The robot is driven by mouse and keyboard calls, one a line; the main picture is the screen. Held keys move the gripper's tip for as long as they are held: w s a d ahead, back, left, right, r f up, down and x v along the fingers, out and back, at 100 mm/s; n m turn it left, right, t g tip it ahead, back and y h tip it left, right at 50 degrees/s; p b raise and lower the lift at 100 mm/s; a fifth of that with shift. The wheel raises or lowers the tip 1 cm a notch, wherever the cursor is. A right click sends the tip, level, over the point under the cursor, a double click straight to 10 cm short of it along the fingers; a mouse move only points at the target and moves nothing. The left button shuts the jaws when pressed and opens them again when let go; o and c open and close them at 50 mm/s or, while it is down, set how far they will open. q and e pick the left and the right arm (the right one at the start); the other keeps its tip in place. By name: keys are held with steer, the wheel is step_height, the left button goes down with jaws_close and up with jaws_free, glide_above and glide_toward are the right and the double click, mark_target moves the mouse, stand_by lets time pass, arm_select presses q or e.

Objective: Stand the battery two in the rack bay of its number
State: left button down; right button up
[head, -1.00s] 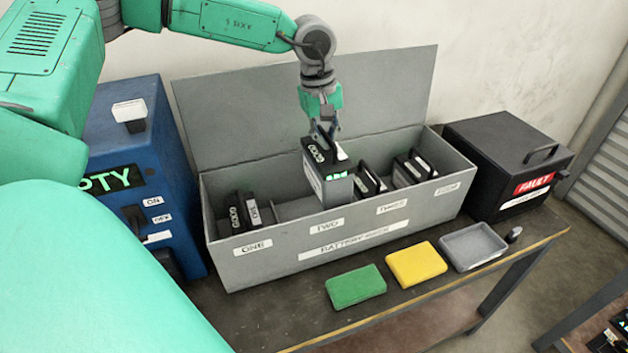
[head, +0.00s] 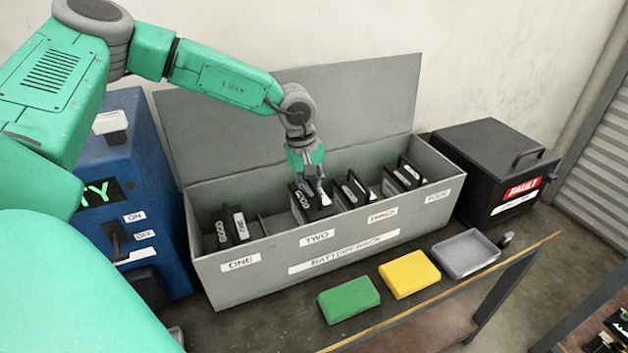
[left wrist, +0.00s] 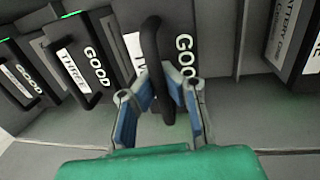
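Battery two (head: 312,204), a dark block with a handle and GOOD on it, stands low in the rack (head: 228,282) behind the TWO label (head: 317,238). Its lower part is hidden by the rack's front wall. My left gripper (head: 313,186) is over it, fingers pointing down. In the left wrist view, the black handle of battery two (left wrist: 153,50) runs between the fingers of my left gripper (left wrist: 160,90), which close in on both its sides. The battery's number label is partly covered there by the handle. My right gripper is not in view.
Other batteries stand in bays one (head: 230,227), three (head: 353,190) and four (head: 405,175). A raised lid (head: 360,100) backs the rack. A blue machine (head: 130,200) is left, a black FAULT box (head: 490,165) right. Green (head: 348,298), yellow (head: 409,274) and grey (head: 465,253) trays lie in front.

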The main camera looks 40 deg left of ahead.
mark_target(303, 198)
arm_select(q)
steer(key=shift+a+f, duration=0.25)
steer(key=shift+f, duration=0.5)
steer(key=shift+a+f, duration=0.2)
steer(key=shift+f, duration=0.55)
steer(key=shift+d, duration=0.1)
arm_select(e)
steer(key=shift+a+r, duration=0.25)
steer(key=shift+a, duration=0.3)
arm_select(q)
steer(key=c, duration=1.9)
jaws_free()
steer(key=shift+s+d, duration=0.1)
steer(key=shift+c, duration=0.2)
steer(key=shift+o, duration=1.1)
steer(key=shift+d, duration=0.15)
steer(key=shift+d+r, duration=0.1)
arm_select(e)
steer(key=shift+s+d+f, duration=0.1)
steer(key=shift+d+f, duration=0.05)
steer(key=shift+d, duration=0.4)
arm_select(q)
step_height(303, 198, up, 12)
steer(key=s+a, duration=0.1)
steer(key=shift+s+a, duration=0.15)
steer(key=shift+a, duration=0.1)
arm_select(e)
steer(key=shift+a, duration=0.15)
